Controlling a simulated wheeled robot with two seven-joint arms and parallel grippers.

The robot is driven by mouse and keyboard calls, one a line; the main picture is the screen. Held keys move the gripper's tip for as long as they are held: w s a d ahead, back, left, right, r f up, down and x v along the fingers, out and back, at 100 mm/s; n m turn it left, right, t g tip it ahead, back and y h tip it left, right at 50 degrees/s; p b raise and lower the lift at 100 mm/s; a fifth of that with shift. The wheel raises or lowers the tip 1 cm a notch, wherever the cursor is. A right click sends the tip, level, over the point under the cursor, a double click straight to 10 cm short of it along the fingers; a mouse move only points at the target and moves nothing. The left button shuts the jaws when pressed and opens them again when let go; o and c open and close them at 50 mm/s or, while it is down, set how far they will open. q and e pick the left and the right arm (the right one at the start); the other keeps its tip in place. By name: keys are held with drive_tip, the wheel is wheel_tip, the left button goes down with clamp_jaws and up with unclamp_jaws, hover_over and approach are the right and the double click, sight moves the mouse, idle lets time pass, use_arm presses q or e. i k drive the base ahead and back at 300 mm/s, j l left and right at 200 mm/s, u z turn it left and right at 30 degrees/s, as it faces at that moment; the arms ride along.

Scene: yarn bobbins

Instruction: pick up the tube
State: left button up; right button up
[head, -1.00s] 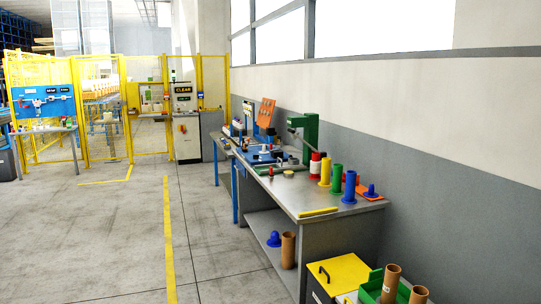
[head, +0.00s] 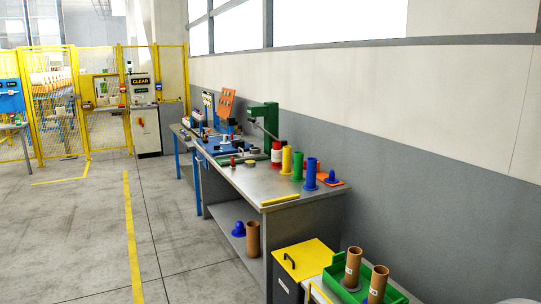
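Several brown cardboard tubes are in the head view. One tube (head: 352,268) stands upright in a green tray (head: 335,284) at the lower right. A second tube (head: 377,284) stands upright beside it, nearer to me; I cannot tell if it is inside the tray. Another tube (head: 253,238) stands upright on the lower shelf of the workbench. Neither of my grippers is in view.
A grey workbench (head: 270,188) runs along the right wall. Red, yellow, green and blue bobbins (head: 298,166) stand on it. A yellow-topped box (head: 304,260) stands between bench and tray. A blue object (head: 238,229) lies on the lower shelf. Floor at left is clear.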

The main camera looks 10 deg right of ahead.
sight(276, 151)
drive_tip(key=i+j+u, duration=0.1)
drive_tip(key=i+u, duration=0.4)
drive_tip(key=i, duration=1.15)
drive_tip(key=i+z, duration=0.15)
drive_tip(key=i, duration=1.05)
drive_tip(key=i+j+z, duration=0.1)
drive_tip(key=i, duration=1.1)
